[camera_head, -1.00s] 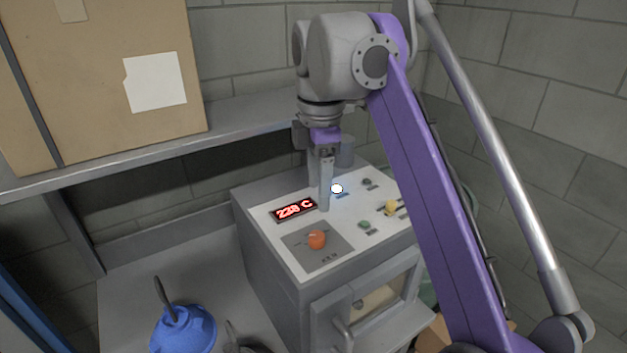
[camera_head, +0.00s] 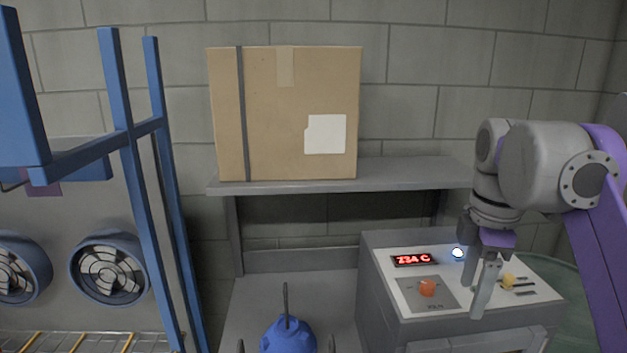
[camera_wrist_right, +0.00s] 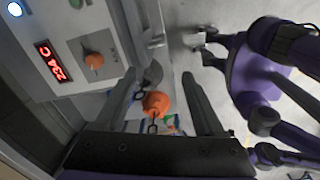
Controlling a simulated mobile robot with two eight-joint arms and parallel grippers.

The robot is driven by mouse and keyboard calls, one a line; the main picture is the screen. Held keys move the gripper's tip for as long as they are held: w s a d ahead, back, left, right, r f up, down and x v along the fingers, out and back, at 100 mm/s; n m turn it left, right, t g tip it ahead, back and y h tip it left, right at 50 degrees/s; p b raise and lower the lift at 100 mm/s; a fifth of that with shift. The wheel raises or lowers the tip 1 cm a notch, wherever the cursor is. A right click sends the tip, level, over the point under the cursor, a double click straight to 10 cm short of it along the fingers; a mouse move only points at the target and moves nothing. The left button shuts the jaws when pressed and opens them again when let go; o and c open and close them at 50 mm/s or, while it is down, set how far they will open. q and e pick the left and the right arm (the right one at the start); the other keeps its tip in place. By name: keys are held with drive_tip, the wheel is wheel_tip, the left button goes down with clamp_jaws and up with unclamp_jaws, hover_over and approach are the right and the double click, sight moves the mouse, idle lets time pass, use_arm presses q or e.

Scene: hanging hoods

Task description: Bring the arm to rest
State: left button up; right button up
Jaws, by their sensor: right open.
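My right gripper (camera_head: 485,288) hangs in front of the grey oven's control panel (camera_head: 530,278), fingers pointing down. In the right wrist view its two fingers (camera_wrist_right: 160,90) are spread apart with nothing held between them. An orange round object with a dark loop (camera_wrist_right: 155,103) shows in the gap, beyond the fingers. My right arm is bent at the right of the head view. Purple and grey links of mine show at the right of the wrist view, with a small grey end that may be my left gripper (camera_wrist_right: 207,45); its jaws are unclear.
The panel has a red display (camera_head: 413,260) reading 234 C, an orange knob (camera_head: 428,288), a lit button (camera_head: 458,253) and a yellow knob (camera_head: 508,280). A cardboard box (camera_head: 285,115) stands on a shelf. A blue object (camera_head: 288,337) sits below; a blue frame (camera_head: 140,190) stands left.

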drive_tip(key=s+a+f+m+t, duration=0.2)
drive_tip(key=s+f+m, duration=0.2)
drive_tip(key=f, duration=0.7)
drive_tip(key=s+a+f+m+t, duration=0.2)
drive_tip(key=f+m, duration=0.4)
drive_tip(key=f, duration=0.5)
drive_tip(key=s+a+f+m+t, duration=0.1)
drive_tip(key=s+a+f+m, duration=0.2)
drive_tip(key=f, duration=0.7)
drive_tip(key=s+m, duration=0.2)
drive_tip(key=shift+s+f+t, duration=0.3)
drive_tip(key=shift+f+t, duration=0.1)
drive_tip(key=shift+d, duration=0.1)
